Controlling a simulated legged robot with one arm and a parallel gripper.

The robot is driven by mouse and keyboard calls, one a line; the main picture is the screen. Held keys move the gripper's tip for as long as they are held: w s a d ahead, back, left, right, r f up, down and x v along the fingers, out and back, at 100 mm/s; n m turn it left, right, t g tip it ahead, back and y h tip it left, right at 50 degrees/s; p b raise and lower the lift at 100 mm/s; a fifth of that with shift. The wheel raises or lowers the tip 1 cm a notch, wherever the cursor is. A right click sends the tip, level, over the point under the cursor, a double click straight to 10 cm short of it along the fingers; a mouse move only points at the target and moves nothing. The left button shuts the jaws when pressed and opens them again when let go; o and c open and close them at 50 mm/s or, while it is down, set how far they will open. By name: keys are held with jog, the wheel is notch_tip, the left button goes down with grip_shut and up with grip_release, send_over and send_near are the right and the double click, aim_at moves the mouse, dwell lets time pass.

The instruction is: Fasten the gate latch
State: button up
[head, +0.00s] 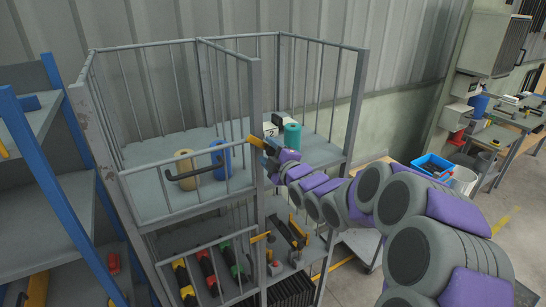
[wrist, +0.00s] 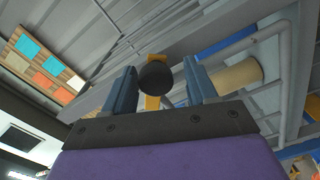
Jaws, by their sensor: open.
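A grey barred cage (head: 357,95) stands against the wall, with a barred gate panel (head: 190,207) across the left of its front. The yellow latch (head: 257,142) sits by the middle post. In the wrist view the yellow latch part (wrist: 153,103) shows behind a round black knob (wrist: 155,77). My gripper (head: 268,148) is at the latch by the post. In the wrist view its two fingers (wrist: 160,85) are apart, one on each side of the knob, with gaps visible. I cannot tell whether the latch is engaged.
A tan roll (head: 184,160) and a blue roll (head: 220,156) stand behind the bars, near a black bar handle (head: 196,173). A teal roll (head: 292,135) stands farther right. Below is a shelf with tools (head: 208,270). A blue-framed rack (head: 85,200) is close at left.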

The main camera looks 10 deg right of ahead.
jog(key=b+v, duration=0.5)
jog(key=v, duration=1.2)
jog(key=shift+c, duration=0.2)
